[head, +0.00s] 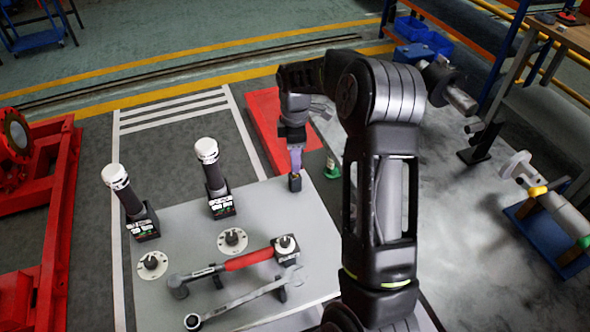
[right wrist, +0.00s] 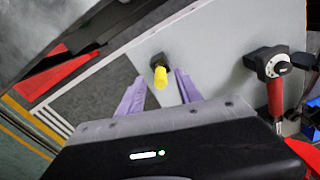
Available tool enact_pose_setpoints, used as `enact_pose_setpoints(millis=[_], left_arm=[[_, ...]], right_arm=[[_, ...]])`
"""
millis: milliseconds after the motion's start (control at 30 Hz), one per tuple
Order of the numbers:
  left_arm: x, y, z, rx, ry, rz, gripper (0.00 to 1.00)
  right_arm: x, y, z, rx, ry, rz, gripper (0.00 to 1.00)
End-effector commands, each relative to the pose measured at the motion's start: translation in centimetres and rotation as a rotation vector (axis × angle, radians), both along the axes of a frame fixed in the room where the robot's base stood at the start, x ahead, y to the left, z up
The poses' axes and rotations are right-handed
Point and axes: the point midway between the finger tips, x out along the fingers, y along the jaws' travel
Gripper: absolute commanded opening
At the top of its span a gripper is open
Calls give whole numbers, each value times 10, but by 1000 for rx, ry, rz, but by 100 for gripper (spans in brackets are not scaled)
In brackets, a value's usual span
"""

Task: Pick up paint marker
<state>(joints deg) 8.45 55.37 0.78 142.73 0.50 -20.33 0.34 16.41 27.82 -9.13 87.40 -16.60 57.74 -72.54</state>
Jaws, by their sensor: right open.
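The paint marker (right wrist: 160,77) shows a yellow end in the right wrist view and stands in a small black holder (right wrist: 157,59). The holder also shows in the head view (head: 295,184), near the table's far right corner. My right gripper (head: 296,168) points down just above the holder, and its fingers hide the marker there. In the right wrist view the purple fingers of my right gripper (right wrist: 160,75) are open, one on each side of the yellow end, with gaps between. My left gripper is not in view.
A red frame (head: 50,220) stands at left, a bench (head: 560,40) at right.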

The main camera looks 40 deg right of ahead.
Motion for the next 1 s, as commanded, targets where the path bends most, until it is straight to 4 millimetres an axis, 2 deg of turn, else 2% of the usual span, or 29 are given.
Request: enact_pose_setpoints(millis=[100,300,867,1000], left_arm=[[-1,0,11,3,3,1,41],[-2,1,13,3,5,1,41],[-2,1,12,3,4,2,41],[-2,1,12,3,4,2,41]], right_arm=[[-2,1,-16,1,5,0,42],[-1,0,-36,0,2,0,42],[-1,0,-37,0,0,0,42],[-1,0,-37,0,0,0,32]])
